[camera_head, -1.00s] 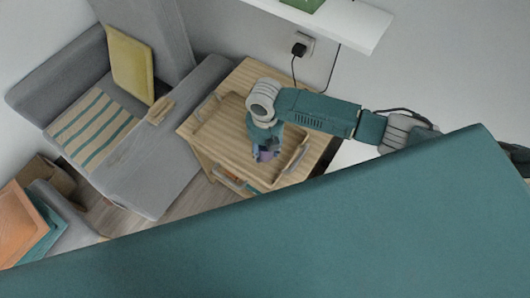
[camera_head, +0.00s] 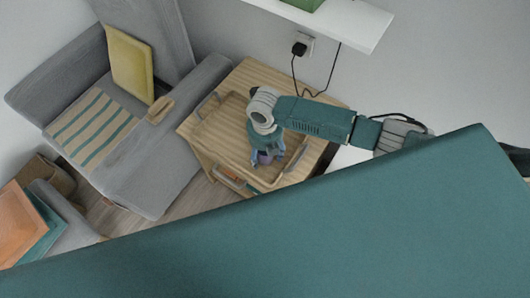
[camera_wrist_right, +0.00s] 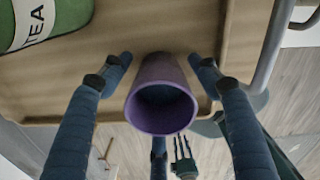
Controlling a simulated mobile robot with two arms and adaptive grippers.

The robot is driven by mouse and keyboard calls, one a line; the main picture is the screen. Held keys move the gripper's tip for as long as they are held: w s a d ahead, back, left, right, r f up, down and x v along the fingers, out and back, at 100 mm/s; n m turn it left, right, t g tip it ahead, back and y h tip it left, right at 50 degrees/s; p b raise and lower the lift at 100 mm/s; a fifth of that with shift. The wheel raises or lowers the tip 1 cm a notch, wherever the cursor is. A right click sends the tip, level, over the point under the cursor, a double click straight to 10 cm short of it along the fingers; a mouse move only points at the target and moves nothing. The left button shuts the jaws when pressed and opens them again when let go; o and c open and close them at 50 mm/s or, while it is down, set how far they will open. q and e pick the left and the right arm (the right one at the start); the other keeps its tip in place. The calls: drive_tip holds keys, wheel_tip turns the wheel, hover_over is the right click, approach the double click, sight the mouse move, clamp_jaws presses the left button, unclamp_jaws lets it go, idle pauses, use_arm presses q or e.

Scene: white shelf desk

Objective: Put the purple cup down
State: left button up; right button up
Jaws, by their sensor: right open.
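The purple cup (camera_wrist_right: 160,97) has its mouth toward the right wrist camera and its base at the wooden tray (camera_wrist_right: 240,60), near the tray's edge. The contact of the cup's base with the tray is hidden. My left gripper is not in view.
A green container labelled TEA (camera_wrist_right: 45,22) is at the upper left of the wrist view. The tray has metal handles (camera_head: 208,103) and lies on a wooden side table (camera_head: 245,75). A grey sofa (camera_head: 150,165) stands to the left, a white shelf (camera_head: 345,20) above.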

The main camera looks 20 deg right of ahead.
wheel_tip(320, 180, up, 12)
drive_tip(key=shift+r, duration=0.15)
idle(0.3)
